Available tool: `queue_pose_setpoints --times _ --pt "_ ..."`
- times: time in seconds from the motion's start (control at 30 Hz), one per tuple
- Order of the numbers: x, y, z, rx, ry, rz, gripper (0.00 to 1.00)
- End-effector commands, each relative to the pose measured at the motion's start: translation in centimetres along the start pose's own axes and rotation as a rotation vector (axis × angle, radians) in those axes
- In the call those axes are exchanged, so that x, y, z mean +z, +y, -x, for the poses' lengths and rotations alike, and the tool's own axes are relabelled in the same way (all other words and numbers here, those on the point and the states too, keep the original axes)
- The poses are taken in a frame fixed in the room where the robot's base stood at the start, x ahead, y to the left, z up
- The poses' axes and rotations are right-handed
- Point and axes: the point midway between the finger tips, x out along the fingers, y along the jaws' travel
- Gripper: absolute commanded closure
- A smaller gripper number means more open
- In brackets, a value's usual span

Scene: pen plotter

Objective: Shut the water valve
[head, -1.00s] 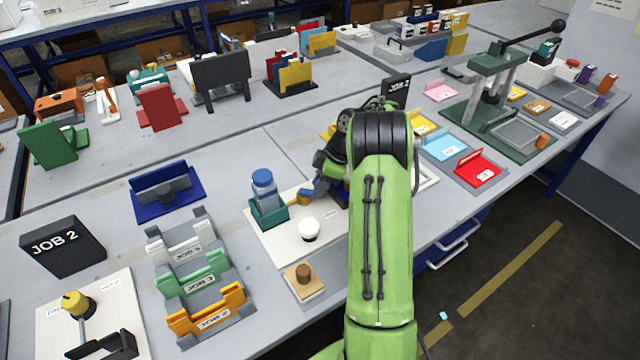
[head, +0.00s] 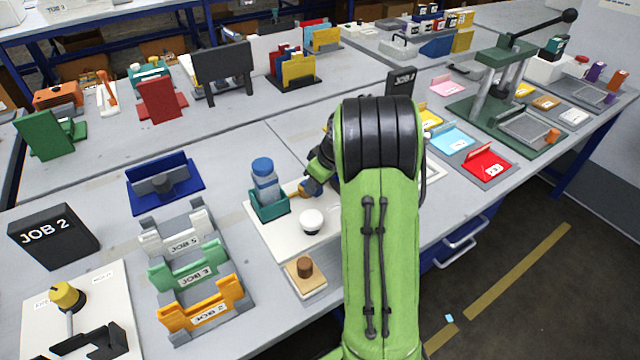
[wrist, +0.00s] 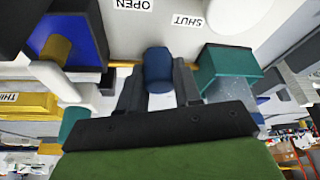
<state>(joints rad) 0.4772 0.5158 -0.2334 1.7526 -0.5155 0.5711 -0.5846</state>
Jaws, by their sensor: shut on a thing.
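The water valve's blue handle (wrist: 158,60) stands in front of a white board (wrist: 170,15) in the wrist view. My gripper (wrist: 159,76) has a dark finger on each side of the handle and is shut on it. Upside-down labels on the board read OPEN (wrist: 133,5), up and left of the handle, and SHUT (wrist: 188,21), up and right of it. The handle lies between the two labels. In the head view my arm hides most of the valve; a small blue part (head: 311,186) shows beside the dark wrist.
A clear bottle with a blue cap (head: 263,180) stands in a teal holder (head: 270,206), close to my gripper. A white knob (head: 311,219) is in front. A wooden block (head: 306,280) lies nearer.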

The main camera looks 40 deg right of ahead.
Motion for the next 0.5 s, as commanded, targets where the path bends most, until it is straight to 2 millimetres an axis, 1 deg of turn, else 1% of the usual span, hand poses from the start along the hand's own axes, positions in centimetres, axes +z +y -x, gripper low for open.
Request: queue_pose_setpoints --times 0.13,0.5 --pt "-0.2 -0.8 -0.1 0.052 0.0 -0.125 0.97" --pt "-0.8 -2.1 -0.3 0.182 -0.002 -0.44 0.97"
